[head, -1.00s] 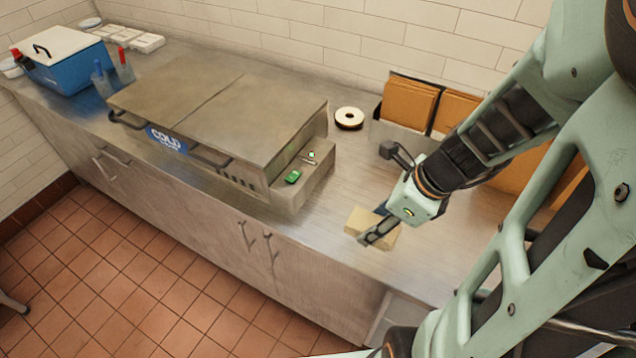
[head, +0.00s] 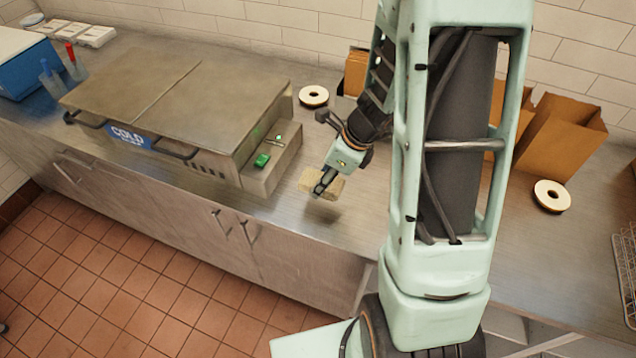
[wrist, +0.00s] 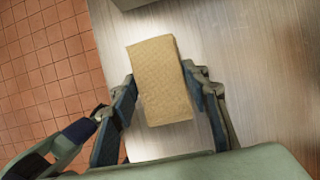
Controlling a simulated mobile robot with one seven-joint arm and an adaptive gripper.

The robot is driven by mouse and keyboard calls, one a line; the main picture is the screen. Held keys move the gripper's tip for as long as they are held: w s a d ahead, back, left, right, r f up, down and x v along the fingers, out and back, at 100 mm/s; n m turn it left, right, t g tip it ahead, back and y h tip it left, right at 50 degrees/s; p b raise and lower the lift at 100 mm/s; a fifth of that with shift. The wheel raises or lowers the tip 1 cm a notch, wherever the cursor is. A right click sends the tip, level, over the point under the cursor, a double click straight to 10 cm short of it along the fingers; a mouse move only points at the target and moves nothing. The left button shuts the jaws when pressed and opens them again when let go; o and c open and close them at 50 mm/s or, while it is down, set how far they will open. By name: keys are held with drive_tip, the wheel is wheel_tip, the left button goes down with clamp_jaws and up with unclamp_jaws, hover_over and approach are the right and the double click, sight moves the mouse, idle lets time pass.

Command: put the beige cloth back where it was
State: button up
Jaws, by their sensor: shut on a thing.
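The beige cloth (head: 322,183) is a small, flat, rectangular folded piece. My gripper (head: 322,190) is shut on it and holds it over the steel counter, with a shadow on the counter below. In the wrist view the cloth (wrist: 160,80) sits between the two fingers (wrist: 163,95), with its long side running away from the palm. The counter (wrist: 245,50) lies beneath it, and its front edge runs down the left of the cloth. Part of the cloth in the head view is hidden by the fingers.
A steel cold unit (head: 170,100) stands left, with a green item (head: 262,160) on its side ledge. A tape roll (head: 314,95) lies behind, another roll (head: 552,195) at right. Brown paper bags (head: 560,130) stand along the back. Red tiled floor (head: 100,270) lies in front.

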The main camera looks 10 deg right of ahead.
drive_tip(key=w+f, duration=0.1)
drive_tip(key=w+f+b, duration=0.1)
drive_tip(key=f, duration=0.1)
drive_tip(key=shift+a, duration=0.15)
drive_tip(key=shift+w+f+b, duration=0.2)
drive_tip(key=shift+f+b, duration=1.25)
drive_tip(key=shift+f, duration=0.05)
drive_tip(key=shift+f, duration=0.1)
drive_tip(key=shift+f, duration=0.15)
drive_tip(key=o, duration=1.1)
drive_tip(key=shift+r, duration=0.2)
